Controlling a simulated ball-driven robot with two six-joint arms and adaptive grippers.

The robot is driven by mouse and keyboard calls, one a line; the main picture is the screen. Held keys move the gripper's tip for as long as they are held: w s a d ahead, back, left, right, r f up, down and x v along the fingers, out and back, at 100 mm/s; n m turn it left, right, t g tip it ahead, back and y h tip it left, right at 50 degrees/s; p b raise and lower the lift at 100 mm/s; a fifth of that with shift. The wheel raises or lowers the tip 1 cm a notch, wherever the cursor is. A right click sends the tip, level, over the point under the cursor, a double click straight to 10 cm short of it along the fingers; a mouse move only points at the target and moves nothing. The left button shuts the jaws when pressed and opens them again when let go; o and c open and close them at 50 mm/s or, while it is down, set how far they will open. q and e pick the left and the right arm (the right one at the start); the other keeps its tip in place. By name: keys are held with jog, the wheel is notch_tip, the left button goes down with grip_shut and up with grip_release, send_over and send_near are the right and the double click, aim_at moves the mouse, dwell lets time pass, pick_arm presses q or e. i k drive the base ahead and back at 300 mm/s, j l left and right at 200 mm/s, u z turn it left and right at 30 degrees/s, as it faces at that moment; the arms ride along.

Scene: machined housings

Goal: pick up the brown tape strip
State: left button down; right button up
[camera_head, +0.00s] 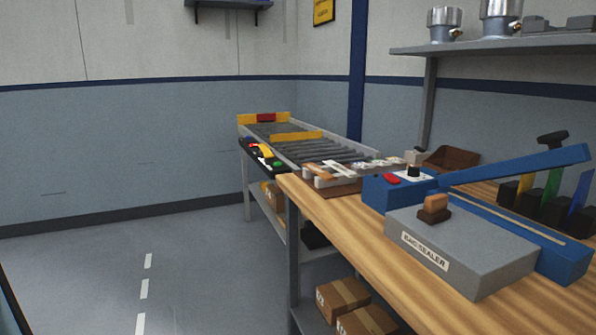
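I cannot pick out the brown tape strip with certainty. At the far end of the wooden workbench (365,258), small pale and brown strip-like pieces (325,168) lie close together, too small to tell apart. A flat brown patch (343,188) shows just in front of them. A small brown block-like piece (434,206) sits on top of the grey bag sealer (460,255). Neither of my grippers is in view.
The blue sealer arm (520,165) rises over the bench's right side. A roller conveyor (300,142) with yellow guards stands beyond the bench. A brown bin (450,158) is at the back. Cardboard boxes (342,298) sit below. The floor (200,270) at left is clear.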

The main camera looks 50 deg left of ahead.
aim_at(324, 174)
jog(key=u, duration=1.55)
jog(key=i+j+z, duration=0.15)
jog(key=i+j, duration=0.2)
